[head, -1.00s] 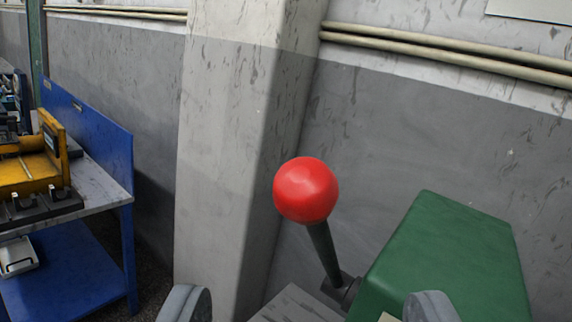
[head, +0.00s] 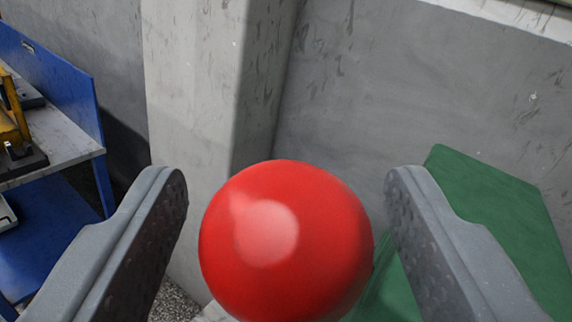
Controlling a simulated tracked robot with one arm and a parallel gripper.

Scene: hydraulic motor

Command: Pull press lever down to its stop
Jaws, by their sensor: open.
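The press lever's red ball knob (head: 286,240) is large and close, low in the middle of the head view. The lever's dark rod is hidden behind the knob. The green press housing (head: 490,215) stands behind and to the right, partly covered by my right finger. My gripper (head: 287,190) is open, with one grey finger on each side of the knob. A gap shows between the knob and the left finger, and a narrower one on the right. I see no contact.
A blue workbench (head: 60,150) with a grey top stands at the left, with a yellow device (head: 12,115) on it. A pale concrete pillar (head: 205,110) and a grey wall (head: 400,100) rise behind the lever.

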